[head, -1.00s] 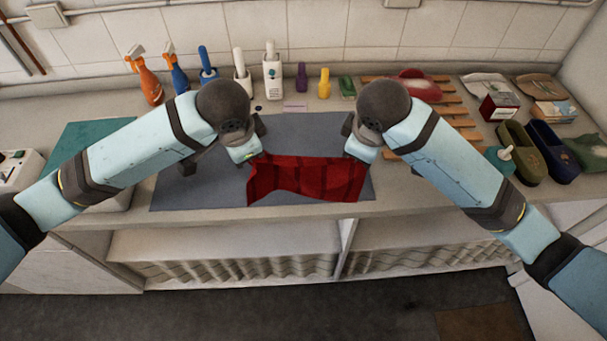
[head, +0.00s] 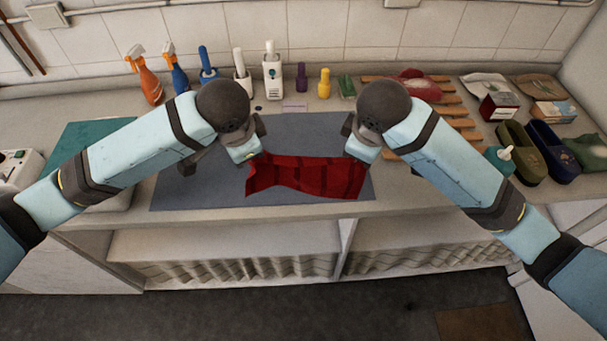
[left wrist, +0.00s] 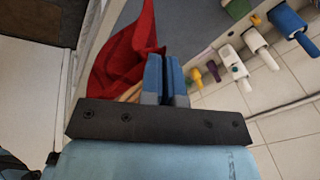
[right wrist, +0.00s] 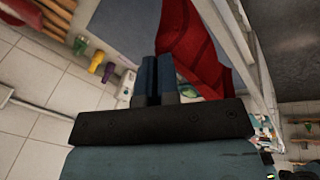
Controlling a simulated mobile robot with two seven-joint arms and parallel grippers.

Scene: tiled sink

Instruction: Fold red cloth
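The red cloth (head: 310,178) is stretched between my two grippers over the grey mat (head: 200,190), with its lower part towards the counter's front edge. My left gripper (head: 257,156) is at the cloth's far left corner. In the left wrist view its fingers (left wrist: 165,75) are together, with the red cloth (left wrist: 122,55) running up to them. My right gripper (head: 350,157) is at the far right corner. In the right wrist view its fingers (right wrist: 157,75) are together against the cloth (right wrist: 190,45). The pinched corners are mostly hidden by the fingers.
Spray bottles (head: 147,78) and several small bottles stand along the back. A wooden rack (head: 452,112) with a red item, boxes and dark slippers (head: 552,150) are at right. A teal board (head: 90,150) lies at left. The counter's front edge is close below the cloth.

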